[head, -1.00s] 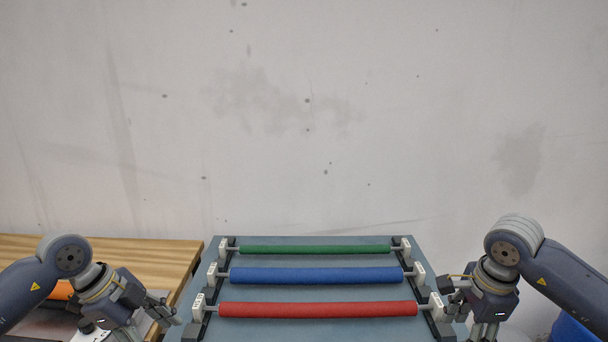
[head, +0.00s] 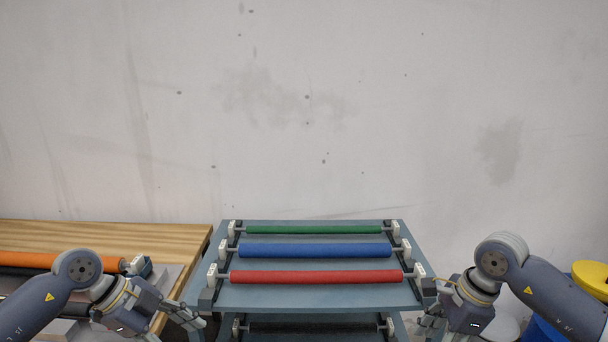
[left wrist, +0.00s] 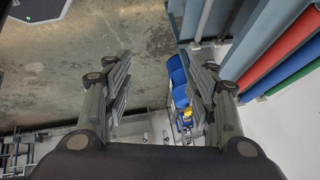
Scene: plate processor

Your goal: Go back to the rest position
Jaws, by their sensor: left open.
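My left gripper (head: 178,326) is in the lower left of the head view, beside the left front of the rack. It is open and empty; the left wrist view shows its two fingers (left wrist: 155,75) spread apart over the floor. My right gripper (head: 432,322) is at the lower right, beside the rack's right front corner. Its fingers are partly hidden and I cannot tell whether they are open. The blue-grey rack (head: 320,296) between them carries a green roller (head: 315,230), a blue roller (head: 315,250) and a red roller (head: 315,277), each lying across in end holders.
A wooden table (head: 110,236) stands at the left with an orange roller (head: 25,259) on it. A blue barrel with a yellow lid (head: 592,275) is at the far right. A lower rack shelf shows below. A bare wall (head: 310,110) stands behind.

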